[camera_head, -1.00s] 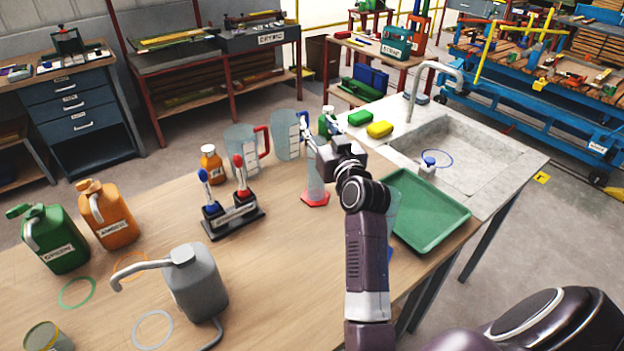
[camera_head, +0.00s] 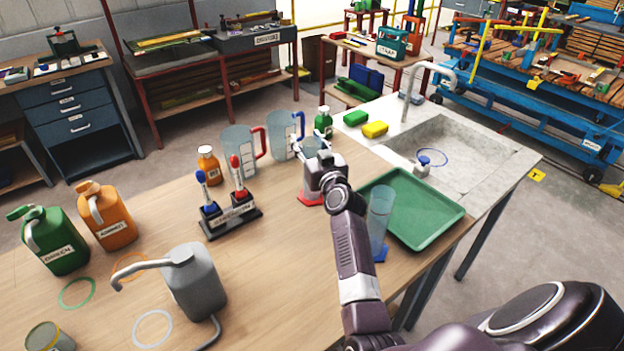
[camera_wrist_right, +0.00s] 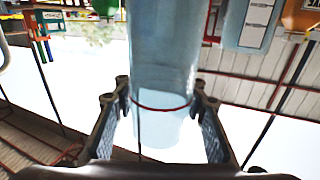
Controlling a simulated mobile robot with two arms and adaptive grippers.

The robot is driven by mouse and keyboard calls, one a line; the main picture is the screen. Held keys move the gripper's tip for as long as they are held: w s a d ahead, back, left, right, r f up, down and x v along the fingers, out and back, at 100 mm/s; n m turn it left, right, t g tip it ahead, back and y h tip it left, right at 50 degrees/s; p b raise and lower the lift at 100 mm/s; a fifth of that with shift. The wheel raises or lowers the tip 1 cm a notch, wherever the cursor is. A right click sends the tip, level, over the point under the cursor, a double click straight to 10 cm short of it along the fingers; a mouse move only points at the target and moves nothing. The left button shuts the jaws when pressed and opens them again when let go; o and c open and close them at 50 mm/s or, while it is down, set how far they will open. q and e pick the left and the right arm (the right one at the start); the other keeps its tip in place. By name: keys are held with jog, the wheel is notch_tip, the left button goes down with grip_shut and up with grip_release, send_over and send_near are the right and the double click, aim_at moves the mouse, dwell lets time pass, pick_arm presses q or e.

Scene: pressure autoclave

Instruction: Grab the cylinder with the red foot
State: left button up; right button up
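The clear cylinder with the red foot (camera_head: 311,199) stands upright on the wooden table, left of the green tray. My right gripper (camera_head: 317,168) is at its upper part and hides some of it. In the right wrist view the clear cylinder (camera_wrist_right: 163,60), with a red ring around it, lies between the two fingertips of my right gripper (camera_wrist_right: 162,100). The fingers are apart on either side of it, and I see no clear grip on it. A second clear cylinder (camera_head: 380,210) with a blue foot stands right of my forearm. My left gripper is not in view.
Two jugs, one with a red handle (camera_head: 240,150) and one with a blue handle (camera_head: 283,138), stand behind on the left. A green bottle (camera_head: 323,122) is close behind the gripper. The green tray (camera_head: 425,235) and sink lie to the right.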

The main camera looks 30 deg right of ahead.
jog(key=shift+w+d, duration=0.2)
jog(key=shift+w, duration=0.45)
grip_shut()
